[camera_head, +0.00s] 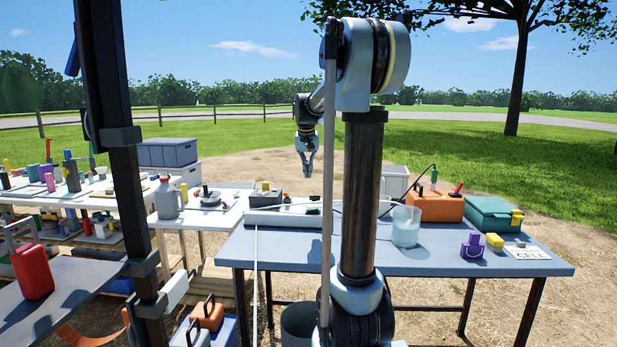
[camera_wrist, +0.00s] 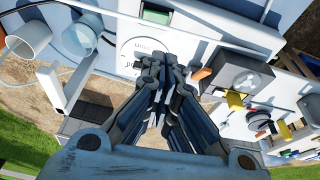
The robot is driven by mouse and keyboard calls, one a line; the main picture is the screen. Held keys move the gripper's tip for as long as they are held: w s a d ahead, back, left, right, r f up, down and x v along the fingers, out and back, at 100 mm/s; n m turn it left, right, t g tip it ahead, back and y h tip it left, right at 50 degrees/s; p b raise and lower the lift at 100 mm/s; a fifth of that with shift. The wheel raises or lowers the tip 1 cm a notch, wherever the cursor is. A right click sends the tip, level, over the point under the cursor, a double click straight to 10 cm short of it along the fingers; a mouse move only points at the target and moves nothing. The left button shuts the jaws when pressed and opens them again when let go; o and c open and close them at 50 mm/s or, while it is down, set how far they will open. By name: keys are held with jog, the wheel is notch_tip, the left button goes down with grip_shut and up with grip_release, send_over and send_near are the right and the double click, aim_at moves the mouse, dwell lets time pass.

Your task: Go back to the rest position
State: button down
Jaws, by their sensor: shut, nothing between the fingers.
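My gripper (camera_head: 307,168) hangs from my raised arm in the head view, pointing down. It is above and behind the far edge of the grey-blue table (camera_head: 440,262), clear of everything there. Its fingers are closed with nothing between them. In the wrist view my gripper (camera_wrist: 158,68) fills the middle, over a white panel with a round marking. The fingers hide part of that panel. My arm column hides part of the table in the head view.
A clear beaker (camera_head: 406,230), an orange box (camera_head: 436,208), a green case (camera_head: 490,214) and a purple piece (camera_head: 472,246) stand on the table. A grey jug (camera_head: 167,202) and a red can (camera_head: 32,272) are at left. Open grass lies behind.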

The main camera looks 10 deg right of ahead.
jog(key=s+f+n, duration=0.1)
jog(key=s+f, duration=0.6)
jog(key=s, duration=0.7)
jog(key=s+f+n, duration=0.1)
jog(key=s+f, duration=0.7)
jog(key=s, duration=0.6)
jog(key=s+f+g+y, duration=0.1)
jog(key=s+f, duration=0.6)
jog(key=s, duration=0.7)
jog(key=shift+a+f+n, duration=0.15)
jog(key=shift+a+n, duration=0.2)
jog(key=shift+n, duration=0.05)
